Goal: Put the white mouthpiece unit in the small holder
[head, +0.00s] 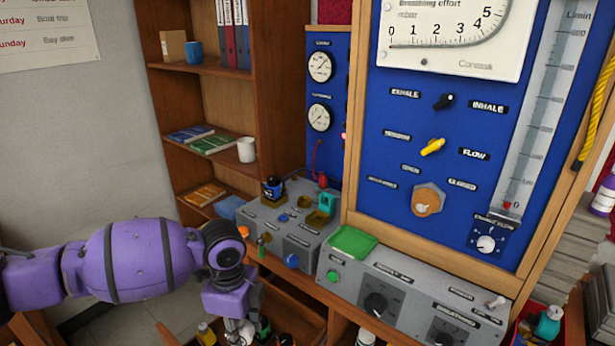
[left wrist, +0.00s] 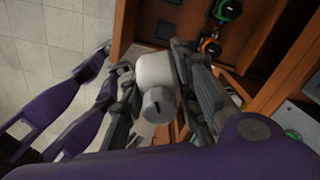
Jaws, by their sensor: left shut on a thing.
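The white mouthpiece unit (left wrist: 155,72) sits between the fingers of my left gripper (left wrist: 160,95) in the left wrist view. It has a pale body and a grey round end with a dark slot. My left gripper is shut on it. In the head view my left gripper (head: 240,328) points down at the lower edge, in front of the bench and over the open drawer area. Only a little of the white unit shows there. I cannot tell which fitting is the small holder. My right gripper is not in view.
A grey control box (head: 290,225) with knobs and fittings stands on the bench right of my left arm. A second grey box (head: 400,300) with a green pad (head: 352,242) is further right. An open wooden drawer (head: 290,305) with several items lies below.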

